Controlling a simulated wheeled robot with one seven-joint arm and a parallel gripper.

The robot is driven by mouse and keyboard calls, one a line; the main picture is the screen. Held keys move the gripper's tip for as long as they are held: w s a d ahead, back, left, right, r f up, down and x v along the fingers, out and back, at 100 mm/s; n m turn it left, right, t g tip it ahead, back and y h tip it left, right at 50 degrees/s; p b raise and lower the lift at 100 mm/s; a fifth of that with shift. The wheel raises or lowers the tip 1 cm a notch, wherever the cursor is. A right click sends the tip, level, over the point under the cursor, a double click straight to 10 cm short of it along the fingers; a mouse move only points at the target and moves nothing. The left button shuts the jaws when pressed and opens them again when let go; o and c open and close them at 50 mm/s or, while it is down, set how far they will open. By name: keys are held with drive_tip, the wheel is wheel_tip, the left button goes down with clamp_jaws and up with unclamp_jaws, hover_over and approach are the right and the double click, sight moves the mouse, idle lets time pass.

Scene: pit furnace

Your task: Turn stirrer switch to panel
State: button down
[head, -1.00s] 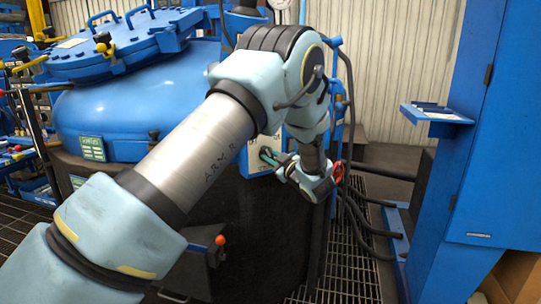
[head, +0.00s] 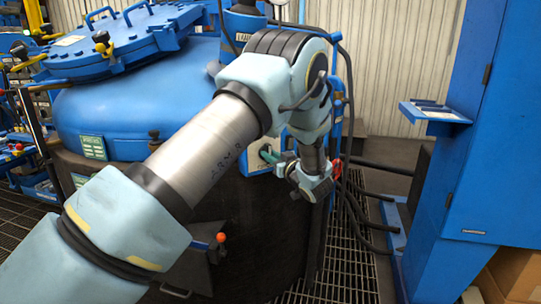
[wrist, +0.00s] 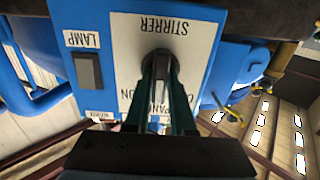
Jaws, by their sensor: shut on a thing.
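The stirrer switch (wrist: 162,62) is a dark round knob with a grey bar handle on a white plate (wrist: 205,40). The plate reads STIRRER, upside down in the wrist view. My gripper (wrist: 168,90) has its two green fingers closed on either side of the handle, near the plate. The fingers partly cover the labels below the knob; PAN and ON letters show beside them. In the head view my gripper (head: 270,155) reaches the switch box (head: 256,160) on the furnace's side, and my arm hides part of that box.
A grey rocker switch (wrist: 87,70) under a LAMP label sits beside the stirrer switch. The blue furnace vessel (head: 130,110) stands left. Black hoses (head: 350,205) hang right of the gripper. A blue cabinet (head: 490,150) with a shelf (head: 435,113) stands far right.

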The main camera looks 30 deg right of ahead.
drive_tip(key=c, duration=0.8)
unclamp_jaws()
drive_tip(key=shift+o, duration=0.2)
drive_tip(key=s+b, duration=0.2)
drive_tip(key=s, duration=0.8)
drive_tip(key=shift+s+d, duration=0.25)
drive_tip(key=shift+s, duration=0.15)
